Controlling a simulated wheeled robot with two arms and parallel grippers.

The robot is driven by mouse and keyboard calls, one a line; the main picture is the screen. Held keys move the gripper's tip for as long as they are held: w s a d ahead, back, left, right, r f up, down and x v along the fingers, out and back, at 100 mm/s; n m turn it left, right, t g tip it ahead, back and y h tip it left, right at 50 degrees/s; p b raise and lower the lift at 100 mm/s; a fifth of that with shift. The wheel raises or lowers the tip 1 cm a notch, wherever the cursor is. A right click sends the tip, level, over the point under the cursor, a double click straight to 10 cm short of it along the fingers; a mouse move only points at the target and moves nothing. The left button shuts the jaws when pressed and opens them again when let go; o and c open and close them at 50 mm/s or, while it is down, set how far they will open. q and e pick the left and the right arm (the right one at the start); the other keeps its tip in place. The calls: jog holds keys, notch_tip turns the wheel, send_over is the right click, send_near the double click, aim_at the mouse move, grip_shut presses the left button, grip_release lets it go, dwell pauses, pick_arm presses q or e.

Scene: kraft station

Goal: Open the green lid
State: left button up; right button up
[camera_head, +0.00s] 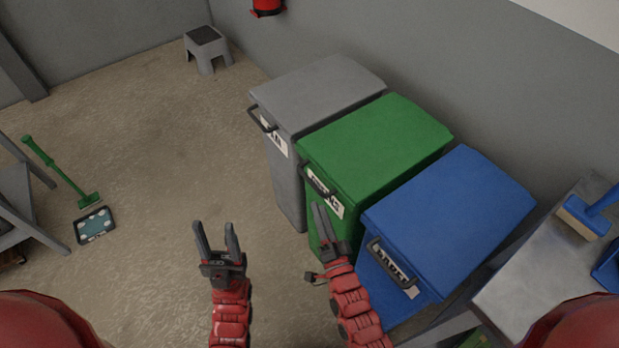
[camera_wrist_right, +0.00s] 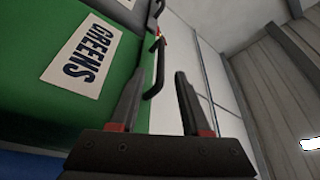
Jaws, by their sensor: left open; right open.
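The green lid (camera_head: 378,146) lies shut on the green bin (camera_head: 314,205), between a grey bin and a blue bin. Its dark handle (camera_head: 316,180) is on the front edge, beside a white label. In the right wrist view the label (camera_wrist_right: 82,62) reads GREENS and the handle (camera_wrist_right: 157,68) shows just beyond the fingertips. My right gripper (camera_head: 324,217) is open, in front of the green bin and close below the handle. Its open fingers (camera_wrist_right: 158,98) are empty in the wrist view. My left gripper (camera_head: 213,238) is open and empty over the floor, left of the bins.
The grey bin (camera_head: 318,92) and the blue bin (camera_head: 447,215) stand close on either side, both with shut lids. A metal table (camera_head: 528,272) with a blue brush (camera_head: 586,216) is at the right. The floor (camera_head: 170,150) left of the bins is largely clear.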

aim_at(310, 179)
jog(key=x, duration=0.9)
jog(key=shift+w+r+p, duration=0.1)
jog(key=shift+w+p, duration=0.2)
grip_shut()
dwell(0.9)
